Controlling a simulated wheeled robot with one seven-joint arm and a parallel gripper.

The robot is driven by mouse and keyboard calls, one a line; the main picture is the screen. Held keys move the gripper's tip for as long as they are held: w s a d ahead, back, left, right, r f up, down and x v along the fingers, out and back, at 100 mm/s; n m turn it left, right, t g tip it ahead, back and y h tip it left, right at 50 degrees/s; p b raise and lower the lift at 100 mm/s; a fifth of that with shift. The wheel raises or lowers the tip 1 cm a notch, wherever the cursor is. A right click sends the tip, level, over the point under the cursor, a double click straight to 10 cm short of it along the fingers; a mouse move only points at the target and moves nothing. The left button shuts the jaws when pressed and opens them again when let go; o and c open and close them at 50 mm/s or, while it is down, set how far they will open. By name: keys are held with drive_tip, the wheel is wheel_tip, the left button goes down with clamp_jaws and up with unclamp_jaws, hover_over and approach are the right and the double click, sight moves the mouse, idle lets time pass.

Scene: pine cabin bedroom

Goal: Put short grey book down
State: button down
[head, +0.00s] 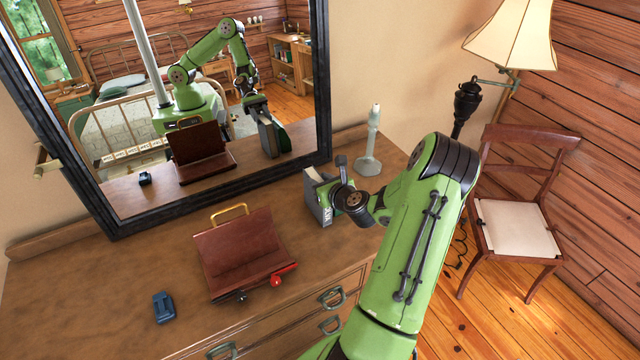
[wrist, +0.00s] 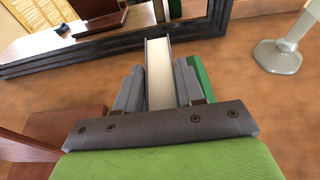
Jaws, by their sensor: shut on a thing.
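The short grey book (head: 318,202) is upright over the right part of the dresser top, spine towards the front. In the wrist view its pale page edge (wrist: 159,72) runs between my two fingers. My gripper (wrist: 158,90) is shut on it from above, one finger on each side. In the head view my wrist hides part of the book, and I cannot tell whether its bottom touches the wood. A green book (wrist: 203,76) stands close beside the right finger. It shows mostly in the mirror in the head view.
The dresser top (head: 110,265) holds a brown wooden stand (head: 240,250) with a red item (head: 283,274), a blue stapler-like thing (head: 163,307) and a pale candlestick (head: 369,150). A dark-framed mirror (head: 205,205) stands behind. A chair (head: 515,225) and lamp (head: 510,35) are to the right.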

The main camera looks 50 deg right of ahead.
drive_tip(key=shift+r, duration=0.1)
drive_tip(key=c, duration=0.7)
unclamp_jaws()
